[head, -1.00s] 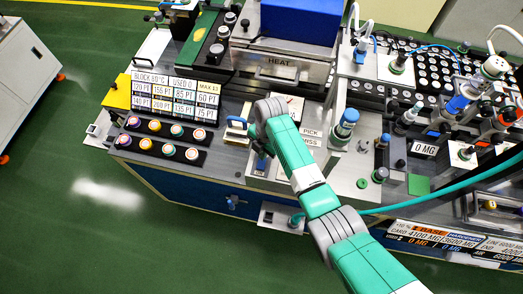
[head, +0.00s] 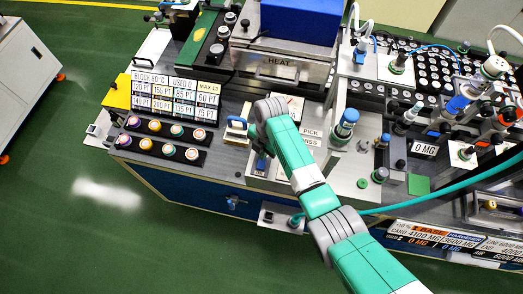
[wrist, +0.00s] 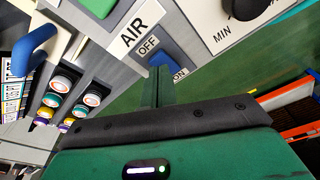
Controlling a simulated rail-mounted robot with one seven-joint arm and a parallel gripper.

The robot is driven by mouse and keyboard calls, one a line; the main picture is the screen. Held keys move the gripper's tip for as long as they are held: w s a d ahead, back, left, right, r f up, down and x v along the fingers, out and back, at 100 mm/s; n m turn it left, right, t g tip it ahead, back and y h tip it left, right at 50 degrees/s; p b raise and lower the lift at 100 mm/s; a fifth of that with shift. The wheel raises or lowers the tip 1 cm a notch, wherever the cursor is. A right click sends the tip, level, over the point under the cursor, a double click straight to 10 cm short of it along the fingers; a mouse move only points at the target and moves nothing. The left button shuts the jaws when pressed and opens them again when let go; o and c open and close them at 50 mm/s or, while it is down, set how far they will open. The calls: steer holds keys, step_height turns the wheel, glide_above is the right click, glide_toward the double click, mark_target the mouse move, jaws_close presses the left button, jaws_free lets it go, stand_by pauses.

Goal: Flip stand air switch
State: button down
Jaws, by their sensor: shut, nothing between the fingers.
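The air switch (wrist: 162,54) is a small blue rocker in the wrist view, beside the AIR label (wrist: 133,30) and between the OFF label (wrist: 148,46) and the ON label (wrist: 180,73). My gripper (wrist: 159,72) is shut and empty. Its fingertips are right at the switch and cover part of it. I cannot tell whether they touch it or which way it is tipped. In the head view a blue piece (head: 262,163) shows beside my arm near the bench's front edge; the fingers are hidden there.
A black knob (wrist: 248,8) by a MIN label is at the upper right. A blue-capped cylinder (head: 346,122) stands right of my arm. Green floor lies in front of the bench.

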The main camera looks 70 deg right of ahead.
steer(key=shift+f+b, duration=0.7)
steer(key=shift+f, duration=0.15)
stand_by(0.7)
steer(key=shift+r, duration=0.1)
step_height(320, 180, up, 7)
steer(key=p, duration=0.6)
steer(key=shift+p, duration=0.3)
